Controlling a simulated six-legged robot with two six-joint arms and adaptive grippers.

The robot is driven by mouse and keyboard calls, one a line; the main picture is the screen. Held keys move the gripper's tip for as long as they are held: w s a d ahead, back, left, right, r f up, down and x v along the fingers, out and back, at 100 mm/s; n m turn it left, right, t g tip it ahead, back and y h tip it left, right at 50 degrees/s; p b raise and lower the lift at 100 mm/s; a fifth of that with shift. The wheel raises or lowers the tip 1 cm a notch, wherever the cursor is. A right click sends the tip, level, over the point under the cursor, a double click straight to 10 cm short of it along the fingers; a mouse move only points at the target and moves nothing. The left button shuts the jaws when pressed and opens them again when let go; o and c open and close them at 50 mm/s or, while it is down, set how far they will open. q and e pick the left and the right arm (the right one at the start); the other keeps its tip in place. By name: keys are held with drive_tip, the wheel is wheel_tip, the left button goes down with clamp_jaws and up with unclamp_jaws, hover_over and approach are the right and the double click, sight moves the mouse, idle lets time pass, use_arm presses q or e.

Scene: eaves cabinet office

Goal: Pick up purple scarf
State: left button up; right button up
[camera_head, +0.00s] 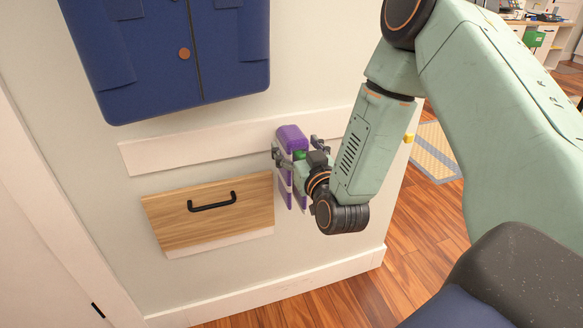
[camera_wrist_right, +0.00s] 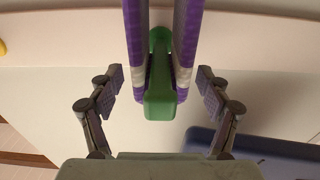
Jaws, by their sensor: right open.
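The purple scarf (camera_head: 291,138) hangs on the wall rail in the head view, and part of it is hidden by my right gripper. In the right wrist view two strands of the purple scarf (camera_wrist_right: 188,40), with pale bands, run on either side of a green hook (camera_wrist_right: 159,75). The green hook also shows a little in the head view (camera_head: 299,155). My right gripper (camera_head: 297,147) is open at the scarf. In the right wrist view its fingers (camera_wrist_right: 158,92) are spread wide on both sides of the scarf, apart from it. My left gripper is not in view.
A blue jacket (camera_head: 150,60) hangs at the upper left, and a pale rail (camera_head: 190,148) runs below it. A wooden front (camera_head: 240,212) with a black handle (camera_head: 211,203) is left of my gripper. A yellow hook (camera_head: 408,138) is right. Wooden floor (camera_head: 410,250) lies below.

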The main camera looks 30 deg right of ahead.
drive_tip(key=shift+b+x, duration=0.3)
drive_tip(key=shift+x, duration=0.7)
drive_tip(key=shift+w+d, duration=0.15)
drive_tip(key=shift+w, duration=0.4)
drive_tip(key=shift+s+r, duration=0.1)
drive_tip(key=shift+s, duration=0.05)
drive_tip(key=c, duration=0.7)
clamp_jaws()
